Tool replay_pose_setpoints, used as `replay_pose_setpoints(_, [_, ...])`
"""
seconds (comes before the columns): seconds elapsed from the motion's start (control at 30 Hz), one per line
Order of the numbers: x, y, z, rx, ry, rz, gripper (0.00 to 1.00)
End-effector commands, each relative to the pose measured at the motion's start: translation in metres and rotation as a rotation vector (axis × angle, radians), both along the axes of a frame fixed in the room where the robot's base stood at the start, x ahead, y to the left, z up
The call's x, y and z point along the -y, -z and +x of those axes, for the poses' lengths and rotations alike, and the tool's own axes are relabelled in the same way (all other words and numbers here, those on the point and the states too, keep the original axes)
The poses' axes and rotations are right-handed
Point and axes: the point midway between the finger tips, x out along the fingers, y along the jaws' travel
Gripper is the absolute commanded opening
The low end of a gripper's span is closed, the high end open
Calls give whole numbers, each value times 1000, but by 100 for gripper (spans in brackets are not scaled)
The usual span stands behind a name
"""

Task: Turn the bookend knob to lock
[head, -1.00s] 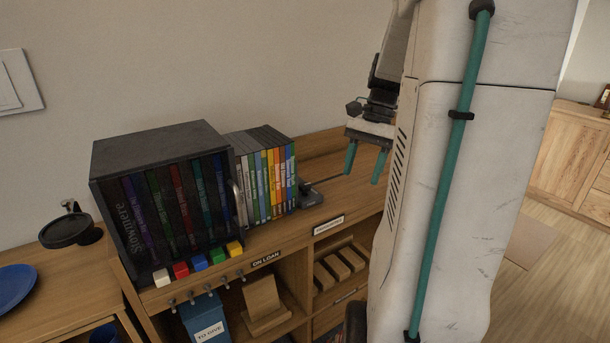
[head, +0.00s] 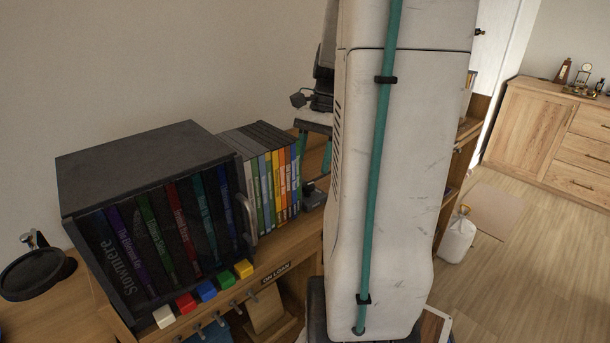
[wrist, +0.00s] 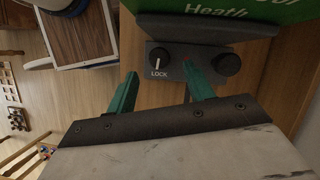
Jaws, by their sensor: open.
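The dark bookend (head: 313,196) stands at the right end of the row of cases in the head view, partly hidden by my arm. In the wrist view its base (wrist: 190,50) carries a black knob (wrist: 160,54) with a white pointer line and a LOCK label below it. A second round knob (wrist: 227,64) sits to its right. My gripper (wrist: 160,71) is open and empty, its teal fingertips on either side of the LOCK label, just below the marked knob in the picture. I cannot tell whether a finger touches anything. In the head view my gripper (head: 313,163) is at the bookend.
A green case (wrist: 215,10) stands against the bookend. To the left are a row of upright cases (head: 270,180) and a dark cabinet (head: 150,215) with a glossy front. Coloured blocks (head: 207,290) line the shelf edge. A white jug (head: 458,238) stands on the floor to the right.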

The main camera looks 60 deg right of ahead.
Motion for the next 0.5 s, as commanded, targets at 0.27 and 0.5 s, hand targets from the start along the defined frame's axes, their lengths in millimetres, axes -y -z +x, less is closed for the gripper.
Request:
replay_pose_setpoints(0.27, [-14,38,-2,-1,4,2,52])
replay_pose_setpoints(0.5, [-18,46,-1,0,2,0,52])
